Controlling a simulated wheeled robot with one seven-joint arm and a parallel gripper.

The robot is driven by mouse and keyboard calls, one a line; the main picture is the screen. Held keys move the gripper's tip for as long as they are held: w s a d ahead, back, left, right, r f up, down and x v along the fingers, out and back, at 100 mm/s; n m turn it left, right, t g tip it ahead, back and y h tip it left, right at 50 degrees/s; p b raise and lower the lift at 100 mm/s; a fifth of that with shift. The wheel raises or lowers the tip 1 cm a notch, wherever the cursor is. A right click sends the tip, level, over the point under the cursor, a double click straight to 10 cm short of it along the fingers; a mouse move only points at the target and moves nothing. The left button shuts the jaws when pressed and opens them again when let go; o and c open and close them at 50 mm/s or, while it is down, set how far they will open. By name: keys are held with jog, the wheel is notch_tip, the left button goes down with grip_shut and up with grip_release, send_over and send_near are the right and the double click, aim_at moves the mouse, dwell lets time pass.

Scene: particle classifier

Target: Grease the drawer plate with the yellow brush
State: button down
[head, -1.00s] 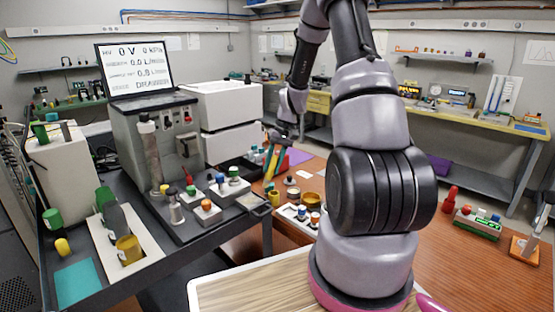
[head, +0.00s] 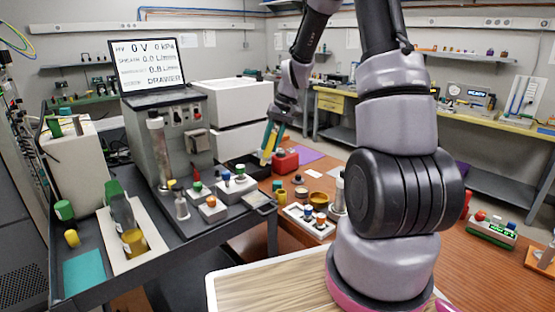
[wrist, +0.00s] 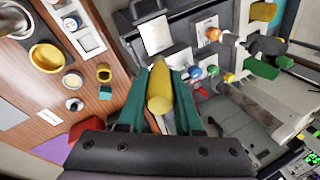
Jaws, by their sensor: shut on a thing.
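My gripper (head: 270,138) is shut on the yellow brush (head: 268,150), out over the gap right of the machine. In the wrist view the brush (wrist: 160,92) sits between the teal fingers (wrist: 158,98), its rounded yellow end pointing away from my palm. A pale plate in a dark frame, which looks like the drawer plate (head: 260,201), sticks out at the machine's front right corner. It seems to show in the wrist view (wrist: 154,35) beyond the brush tip. The brush appears apart from it.
The grey machine (head: 160,135) has a screen (head: 148,65) that reads "DRAWER". Small blocks with coloured knobs (head: 212,208) stand in front of it. A red container (head: 285,161), gold bowl (head: 317,198) and white tray of bottles (head: 307,222) stand on the wooden table.

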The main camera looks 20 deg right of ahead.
jog(key=shift+a+r, duration=0.15)
jog(key=shift+r, duration=0.05)
jog(key=shift+f, duration=2.3)
